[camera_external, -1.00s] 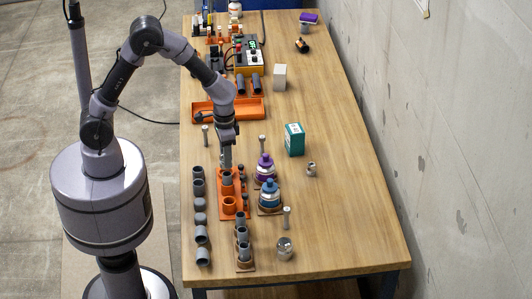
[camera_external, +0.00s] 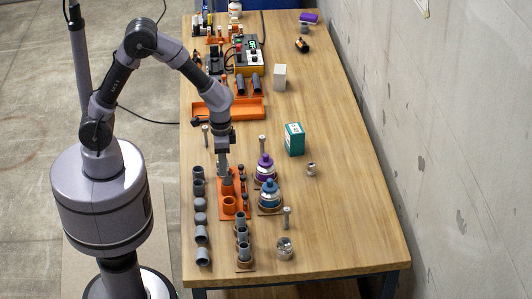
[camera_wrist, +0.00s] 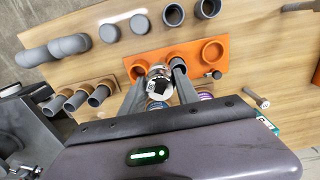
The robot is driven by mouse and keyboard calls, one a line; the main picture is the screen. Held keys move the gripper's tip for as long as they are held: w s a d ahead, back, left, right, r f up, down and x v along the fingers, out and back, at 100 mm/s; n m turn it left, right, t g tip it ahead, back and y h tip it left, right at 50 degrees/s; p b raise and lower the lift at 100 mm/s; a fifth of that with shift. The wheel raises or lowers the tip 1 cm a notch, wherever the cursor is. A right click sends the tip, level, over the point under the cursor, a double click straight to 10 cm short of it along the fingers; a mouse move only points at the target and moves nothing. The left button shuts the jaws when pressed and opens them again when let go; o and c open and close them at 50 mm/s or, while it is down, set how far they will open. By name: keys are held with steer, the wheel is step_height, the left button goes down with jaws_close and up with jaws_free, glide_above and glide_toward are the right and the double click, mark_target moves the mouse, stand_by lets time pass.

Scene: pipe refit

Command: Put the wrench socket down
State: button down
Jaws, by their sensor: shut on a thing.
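My gripper (camera_external: 224,175) points down over the far end of an orange holder (camera_external: 229,212) on the bench. In the wrist view, its two fingers (camera_wrist: 160,88) are shut on a silver metal piece, the wrench socket (camera_wrist: 160,72), whose end shows a dark opening. The orange holder (camera_wrist: 225,65) with round cups lies just beyond the fingers there. In the external view the socket is too small to tell apart from the fingers. I cannot tell whether it touches the holder.
Grey pipe pieces (camera_external: 200,218) stand in a column left of the holder. A teal box (camera_external: 294,139) and a small metal piece (camera_external: 311,169) are further right. The bench's right side is mostly clear.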

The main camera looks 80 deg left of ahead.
steer(key=shift+a, duration=0.1)
steer(key=a+f+n+p, duration=0.2)
steer(key=a+n, duration=0.8)
steer(key=a, duration=1.3)
steer(key=shift+w+n+p, duration=0.4)
steer(key=shift+p, duration=0.25)
steer(key=shift+f, duration=0.1)
step_height(320, 180, down, 10)
steer(key=b, duration=0.3)
steer(key=shift+b, duration=0.35)
steer(key=c, duration=0.9)
jaws_free()
